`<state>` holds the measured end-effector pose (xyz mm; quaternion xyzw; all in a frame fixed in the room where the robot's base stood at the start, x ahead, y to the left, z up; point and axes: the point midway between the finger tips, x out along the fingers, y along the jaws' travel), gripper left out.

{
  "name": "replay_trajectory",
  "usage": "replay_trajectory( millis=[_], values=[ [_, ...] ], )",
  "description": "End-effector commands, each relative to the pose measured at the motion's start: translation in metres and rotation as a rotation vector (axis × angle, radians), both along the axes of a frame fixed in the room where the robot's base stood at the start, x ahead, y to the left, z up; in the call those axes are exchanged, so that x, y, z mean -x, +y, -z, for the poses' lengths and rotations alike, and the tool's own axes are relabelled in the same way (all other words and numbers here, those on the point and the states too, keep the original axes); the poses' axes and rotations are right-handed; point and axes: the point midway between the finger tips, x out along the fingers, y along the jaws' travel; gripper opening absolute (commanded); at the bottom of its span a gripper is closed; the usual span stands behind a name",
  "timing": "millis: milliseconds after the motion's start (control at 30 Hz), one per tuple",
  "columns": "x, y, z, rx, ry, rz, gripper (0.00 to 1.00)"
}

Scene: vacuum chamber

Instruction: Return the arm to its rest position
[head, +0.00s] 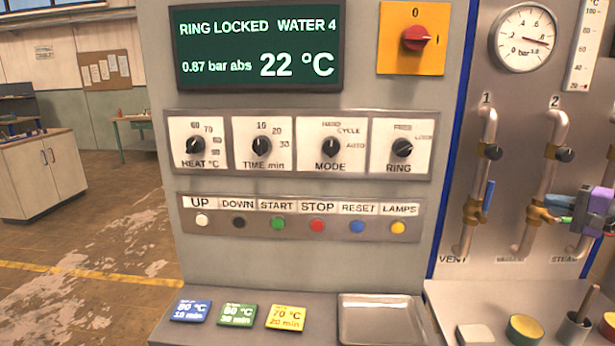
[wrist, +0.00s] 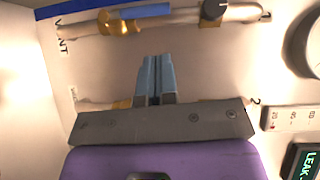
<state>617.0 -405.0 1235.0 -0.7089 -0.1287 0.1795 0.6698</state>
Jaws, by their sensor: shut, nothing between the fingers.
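My gripper (head: 564,220) shows at the right edge of the head view, a purple body with its fingers pointing left. It is in front of the pipe panel, by the brass fitting (head: 540,214) of pipe 2; whether it touches is not clear. In the wrist view its two blue-grey fingers (wrist: 155,72) are together with nothing between them. Beyond the fingertips are a pipe with a brass valve (wrist: 118,25) and a blue handle (wrist: 146,11). Most of my arm is outside the head view.
The vent pipe has a blue handle (head: 488,169), upright. A control panel (head: 310,255) with knobs and buttons stands at the centre. On the ledge below are several coloured cards (head: 238,315), a metal tray (head: 343,325) and small pots (head: 524,330). Open floor (head: 95,255) lies left.

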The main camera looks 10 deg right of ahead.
Motion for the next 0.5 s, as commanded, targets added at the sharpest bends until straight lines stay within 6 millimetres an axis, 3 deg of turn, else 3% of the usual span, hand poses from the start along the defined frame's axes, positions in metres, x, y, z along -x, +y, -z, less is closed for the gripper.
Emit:
replay_trajectory(
  millis=[100, 233, 500],
  values=[
    [-0.011, 0.059, -0.016, 0.056, 0.092, -0.148, 0.00],
    [-0.009, 0.128, -0.028, 0.144, 0.221, -0.315, 0.00],
    [0.028, 0.241, -0.043, 0.400, 0.459, -0.563, 0.00]
  ],
)
